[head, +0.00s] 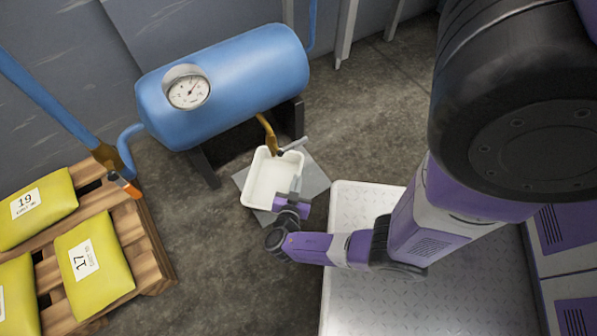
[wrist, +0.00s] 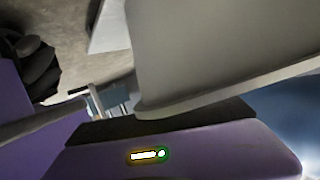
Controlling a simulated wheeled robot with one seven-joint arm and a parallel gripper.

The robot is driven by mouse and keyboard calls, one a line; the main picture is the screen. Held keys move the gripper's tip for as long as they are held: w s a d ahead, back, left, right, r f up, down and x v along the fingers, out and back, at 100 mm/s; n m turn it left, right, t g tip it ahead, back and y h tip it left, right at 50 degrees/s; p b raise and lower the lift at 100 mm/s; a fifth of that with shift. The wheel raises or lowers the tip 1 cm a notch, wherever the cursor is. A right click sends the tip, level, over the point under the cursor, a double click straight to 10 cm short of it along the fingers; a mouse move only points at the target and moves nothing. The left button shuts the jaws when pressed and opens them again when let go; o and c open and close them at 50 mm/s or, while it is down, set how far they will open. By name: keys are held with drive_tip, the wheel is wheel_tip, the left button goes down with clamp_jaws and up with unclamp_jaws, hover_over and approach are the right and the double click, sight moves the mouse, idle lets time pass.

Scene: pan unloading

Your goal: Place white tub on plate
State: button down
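The white tub (head: 268,178) is an open, empty rectangular tray. In the head view it overlaps the flat grey plate (head: 317,181) on the floor, covering much of it. I cannot tell whether it rests on the plate or is just above it. My gripper (head: 297,184) is at the tub's right wall, near its lower right corner. In the wrist view the tub (wrist: 205,50) fills the upper right, very close to my gripper body. The fingertips are hidden there, so whether they pinch the wall does not show.
A blue tank (head: 235,85) with a gauge stands behind, its brass spout (head: 267,128) reaching the tub's far edge. A wooden pallet (head: 150,240) with yellow sacks (head: 95,265) is at left. Bare floor lies between the pallet and the tub.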

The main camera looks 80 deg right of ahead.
sight(301, 158)
drive_tip(key=d, duration=0.5)
drive_tip(key=shift+d+b, duration=0.3)
drive_tip(key=shift+d, duration=0.1)
drive_tip(key=shift+d+f, duration=0.1)
drive_tip(key=shift+d, duration=0.05)
wheel_tip(301, 158, down, 4)
drive_tip(key=shift+r+b, duration=0.25)
drive_tip(key=shift+b, duration=0.95)
drive_tip(key=shift+r, duration=0.1)
drive_tip(key=c, duration=1.6)
unclamp_jaws()
drive_tip(key=shift+s, duration=0.1)
drive_tip(key=shift+c, duration=0.2)
drive_tip(key=p+v, duration=0.3)
drive_tip(key=v, duration=0.9)
drive_tip(key=shift+p, duration=0.35)
